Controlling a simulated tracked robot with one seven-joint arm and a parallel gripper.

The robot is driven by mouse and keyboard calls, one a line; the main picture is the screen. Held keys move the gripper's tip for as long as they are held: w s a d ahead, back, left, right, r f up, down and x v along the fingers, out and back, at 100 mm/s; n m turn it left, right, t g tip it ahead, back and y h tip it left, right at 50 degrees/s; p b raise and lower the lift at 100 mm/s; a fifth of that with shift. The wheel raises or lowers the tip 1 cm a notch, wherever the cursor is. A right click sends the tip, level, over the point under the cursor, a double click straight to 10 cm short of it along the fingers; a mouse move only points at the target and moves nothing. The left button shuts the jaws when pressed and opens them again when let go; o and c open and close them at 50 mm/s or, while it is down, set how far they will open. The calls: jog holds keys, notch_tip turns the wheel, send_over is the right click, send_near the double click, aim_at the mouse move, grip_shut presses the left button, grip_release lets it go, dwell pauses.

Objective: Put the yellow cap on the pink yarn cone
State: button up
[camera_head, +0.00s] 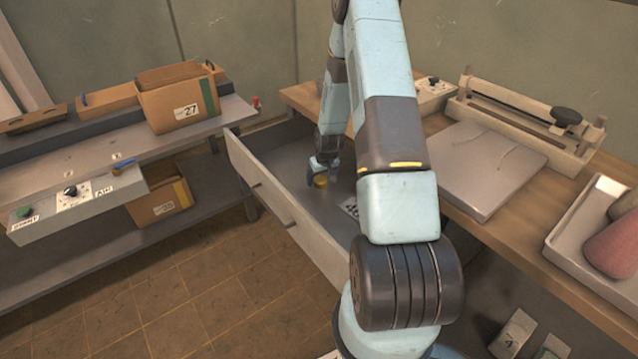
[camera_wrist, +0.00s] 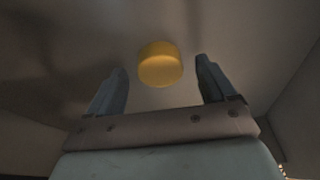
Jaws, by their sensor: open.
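The yellow cap (camera_head: 320,181) lies on the floor of an open drawer (camera_head: 285,222), below my gripper. In the wrist view the cap (camera_wrist: 160,65) shows just beyond and between my two fingertips, with a gap on each side. My gripper (camera_head: 323,170) is open and empty, reaching down into the drawer; it also shows in the wrist view (camera_wrist: 161,78). A pink cone-shaped thing (camera_head: 614,246), likely the yarn cone, lies in a pale tray (camera_head: 568,245) at the right edge, partly cut off by the frame.
The drawer walls stand around my gripper. A label with black marks (camera_head: 350,207) lies in the drawer. A grey slab (camera_head: 487,165) and a wooden-framed device (camera_head: 530,105) are on the workbench. Cardboard boxes (camera_head: 178,100) sit on shelves at left. The tiled floor is clear.

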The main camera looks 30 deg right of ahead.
aim_at(319, 178)
jog(key=shift+w+f, duration=0.1)
jog(key=shift+f, duration=0.1)
jog(key=c, duration=1.1)
jog(key=shift+r, duration=0.45)
notch_tip(319, 178, up, 2)
jog(key=shift+r, duration=0.25)
jog(key=s+a+r, duration=0.1)
jog(key=s+r, duration=0.8)
jog(key=s, duration=0.5)
jog(key=shift+a+r, duration=0.3)
